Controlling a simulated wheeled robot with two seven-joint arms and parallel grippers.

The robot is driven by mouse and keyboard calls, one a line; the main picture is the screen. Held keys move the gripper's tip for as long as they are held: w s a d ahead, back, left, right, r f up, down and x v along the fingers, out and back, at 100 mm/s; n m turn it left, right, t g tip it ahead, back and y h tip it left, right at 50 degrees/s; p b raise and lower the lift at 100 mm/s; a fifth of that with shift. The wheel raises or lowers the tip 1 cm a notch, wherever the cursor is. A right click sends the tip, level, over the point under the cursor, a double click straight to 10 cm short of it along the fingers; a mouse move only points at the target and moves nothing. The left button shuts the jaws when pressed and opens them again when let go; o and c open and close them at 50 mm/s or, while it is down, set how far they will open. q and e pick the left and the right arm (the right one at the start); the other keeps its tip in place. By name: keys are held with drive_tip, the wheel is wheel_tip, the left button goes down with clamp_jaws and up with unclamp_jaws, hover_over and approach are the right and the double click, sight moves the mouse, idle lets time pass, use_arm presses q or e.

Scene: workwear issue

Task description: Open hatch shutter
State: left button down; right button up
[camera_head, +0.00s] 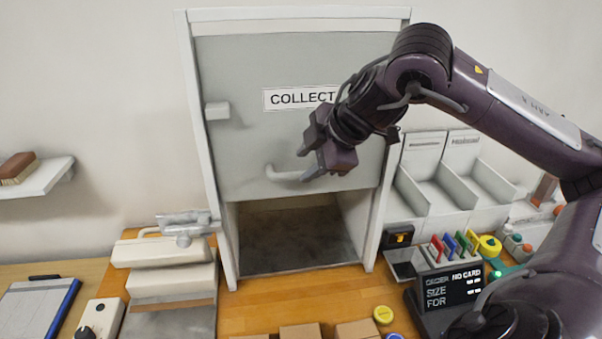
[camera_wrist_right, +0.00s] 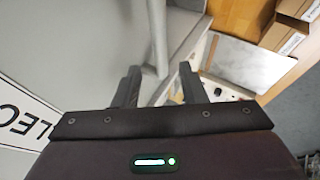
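The grey hatch shutter (camera_head: 240,140) with a "COLLECT" sign stands in a white frame. Its lower edge is above the counter, with a dark opening (camera_head: 300,238) beneath. A pale bar handle (camera_head: 284,174) is near the shutter's lower edge. My right gripper (camera_head: 308,160) is at the handle's right end, which it partly hides. In the right wrist view my right gripper (camera_wrist_right: 160,84) has its fingers apart, with the handle (camera_wrist_right: 157,40) running between them and a gap visible. My left gripper is not in view.
A small white block (camera_head: 217,111) sits on the shutter's left edge. A display terminal (camera_head: 450,288) with coloured cards stands at right, near white bins (camera_head: 440,195). A pale machine (camera_head: 165,250) stands left. Brown boxes (camera_head: 300,331) lie at the counter's front.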

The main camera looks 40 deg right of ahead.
drive_tip(key=v, duration=0.4)
drive_tip(key=shift+r+b, duration=0.1)
drive_tip(key=shift+b, duration=0.2)
idle(0.3)
